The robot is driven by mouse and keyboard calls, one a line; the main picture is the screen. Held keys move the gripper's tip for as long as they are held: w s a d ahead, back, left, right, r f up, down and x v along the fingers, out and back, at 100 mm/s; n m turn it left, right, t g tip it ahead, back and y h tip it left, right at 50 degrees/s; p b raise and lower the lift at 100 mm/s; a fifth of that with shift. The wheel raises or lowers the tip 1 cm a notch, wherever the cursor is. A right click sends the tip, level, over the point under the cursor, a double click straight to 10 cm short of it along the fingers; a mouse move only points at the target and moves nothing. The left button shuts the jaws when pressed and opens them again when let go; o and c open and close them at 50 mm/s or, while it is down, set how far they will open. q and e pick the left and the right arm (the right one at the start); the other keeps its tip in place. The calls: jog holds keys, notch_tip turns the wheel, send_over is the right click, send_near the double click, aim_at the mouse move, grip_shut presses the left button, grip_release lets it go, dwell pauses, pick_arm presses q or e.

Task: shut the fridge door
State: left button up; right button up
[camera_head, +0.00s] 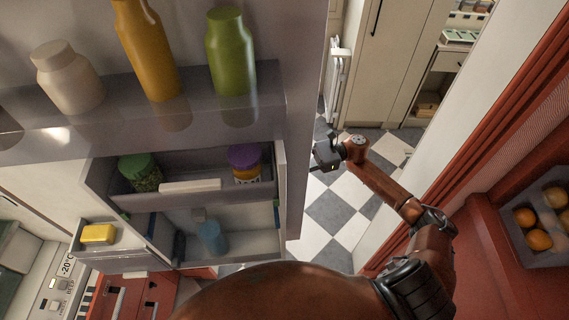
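The fridge door (297,130) stands open on the left, with its inner side and shelves facing me. Its upper shelf holds a white jar (67,77), a yellow bottle (147,50) and a green bottle (231,52). Lower bins hold a green-lidded jar (140,172), a purple-lidded jar (245,163) and a blue cup (211,238). My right gripper (319,153) is just right of the door's free edge, over the floor. Its fingers are small and dark, so I cannot tell their opening or any contact. My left gripper is out of view.
A red cabinet-like body with a tray of oranges (539,240) is on the right. Checkered floor (338,207) shows between it and the door. Tall beige cabinets (385,55) stand behind. A yellow block (98,234) and a control panel (60,283) are lower left.

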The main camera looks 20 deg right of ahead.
jog(key=shift+a, duration=0.2)
grip_shut()
dwell(0.3)
jog(key=shift+d, duration=0.1)
